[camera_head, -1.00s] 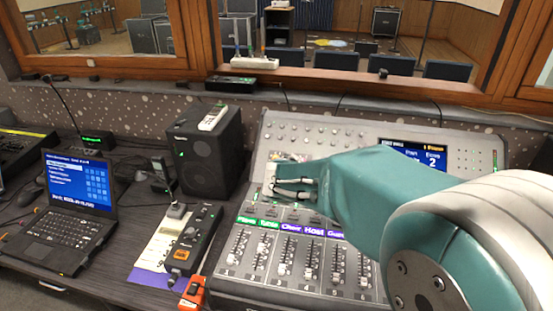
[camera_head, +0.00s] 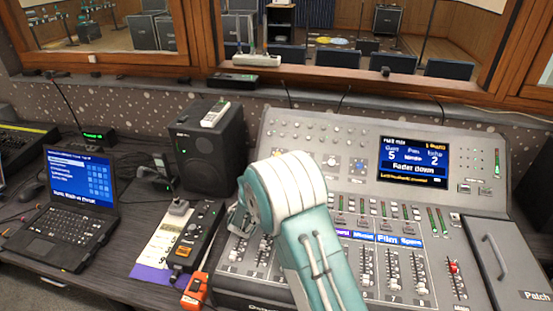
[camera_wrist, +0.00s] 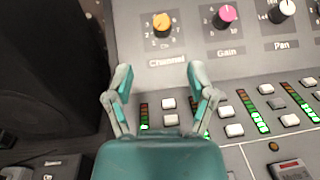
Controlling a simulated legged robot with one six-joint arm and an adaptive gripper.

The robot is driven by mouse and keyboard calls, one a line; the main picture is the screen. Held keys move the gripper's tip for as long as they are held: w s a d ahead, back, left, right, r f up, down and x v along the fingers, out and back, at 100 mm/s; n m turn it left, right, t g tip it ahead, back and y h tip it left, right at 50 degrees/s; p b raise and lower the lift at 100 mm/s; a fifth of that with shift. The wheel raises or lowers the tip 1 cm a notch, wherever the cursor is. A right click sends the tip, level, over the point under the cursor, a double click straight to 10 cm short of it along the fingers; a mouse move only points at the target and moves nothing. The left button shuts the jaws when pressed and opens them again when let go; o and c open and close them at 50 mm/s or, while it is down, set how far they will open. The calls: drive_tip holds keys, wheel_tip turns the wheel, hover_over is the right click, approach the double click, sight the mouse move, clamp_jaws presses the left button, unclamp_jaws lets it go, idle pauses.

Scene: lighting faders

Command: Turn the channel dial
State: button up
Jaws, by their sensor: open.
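The channel dial (camera_wrist: 161,24) is an orange knob with a ring of numbers, above the label "Channel" at the top of the wrist view. My gripper (camera_wrist: 160,82) is open and empty, its two fingers spread either side of the dial's line and below it in that view, not touching it.
A pink gain knob (camera_wrist: 225,15) and a white pan knob (camera_wrist: 284,10) sit right of the dial. Small buttons and green meters lie below. A black speaker (camera_head: 213,155) stands left of the console; a lit screen (camera_head: 413,163) is at its right.

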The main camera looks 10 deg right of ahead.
drive_tip(key=x, duration=0.9)
drive_tip(key=shift+w+d, duration=0.25)
clamp_jaws()
